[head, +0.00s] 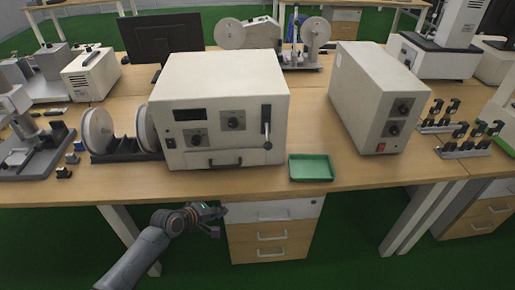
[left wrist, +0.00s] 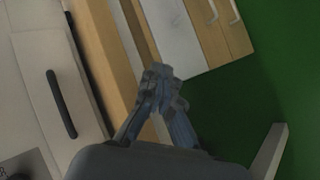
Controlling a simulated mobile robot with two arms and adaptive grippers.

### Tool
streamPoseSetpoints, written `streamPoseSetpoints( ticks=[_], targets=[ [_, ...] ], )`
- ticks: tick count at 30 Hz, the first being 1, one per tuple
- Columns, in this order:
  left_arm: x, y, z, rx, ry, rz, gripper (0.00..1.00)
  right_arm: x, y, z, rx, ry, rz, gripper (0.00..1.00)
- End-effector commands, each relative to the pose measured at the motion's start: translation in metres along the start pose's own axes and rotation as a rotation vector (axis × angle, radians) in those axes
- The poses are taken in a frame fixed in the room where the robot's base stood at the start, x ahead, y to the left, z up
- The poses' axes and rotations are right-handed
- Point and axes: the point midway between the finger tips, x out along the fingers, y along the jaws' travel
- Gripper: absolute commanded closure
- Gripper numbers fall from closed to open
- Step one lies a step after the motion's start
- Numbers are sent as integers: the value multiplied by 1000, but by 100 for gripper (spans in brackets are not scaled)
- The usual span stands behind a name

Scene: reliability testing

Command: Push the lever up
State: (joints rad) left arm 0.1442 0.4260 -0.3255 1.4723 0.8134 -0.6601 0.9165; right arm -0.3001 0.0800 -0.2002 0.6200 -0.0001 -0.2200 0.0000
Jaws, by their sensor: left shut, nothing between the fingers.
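The lever (head: 267,131) is on the right part of the front face of the large white box (head: 218,84) on the table. Its slot runs vertically, and the round knob (head: 268,146) is at the bottom of the slot. My left gripper (head: 219,217) is in front of the table, below the tabletop edge and to the lower left of the lever, well apart from it. In the left wrist view my left gripper (left wrist: 160,85) shows with its fingers together and nothing between them. The lever is not in the left wrist view. My right gripper is not in view.
A green tray (head: 311,167) lies on the table to the right below the lever. A second white box (head: 376,97) stands further right. The table's front edge (head: 250,192) lies between my left gripper and the box. A drawer cabinet (head: 270,238) is under the table.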

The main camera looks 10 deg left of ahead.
Motion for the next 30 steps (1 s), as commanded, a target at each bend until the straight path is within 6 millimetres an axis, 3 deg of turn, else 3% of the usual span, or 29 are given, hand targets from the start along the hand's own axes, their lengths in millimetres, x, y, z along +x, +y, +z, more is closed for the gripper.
streamPoseSetpoints(
  ticks=[1,3,6,9,12,16,24,30],
  targets=[
    [-10,38,-7,-46,-21,59,100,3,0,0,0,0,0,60],
    [-23,82,-20,-152,-49,132,100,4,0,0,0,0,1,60],
    [-39,129,-36,-292,-91,212,100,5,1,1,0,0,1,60],
    [-55,165,-48,-402,-134,269,100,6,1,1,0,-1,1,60],
    [-67,189,-54,-476,-167,304,100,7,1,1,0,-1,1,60],
    [-74,200,-56,-520,-188,321,100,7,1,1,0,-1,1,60],
    [-74,201,-56,-524,-189,323,100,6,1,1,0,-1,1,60],
    [-64,205,-56,-525,-189,323,100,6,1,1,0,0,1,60]
  ],
)
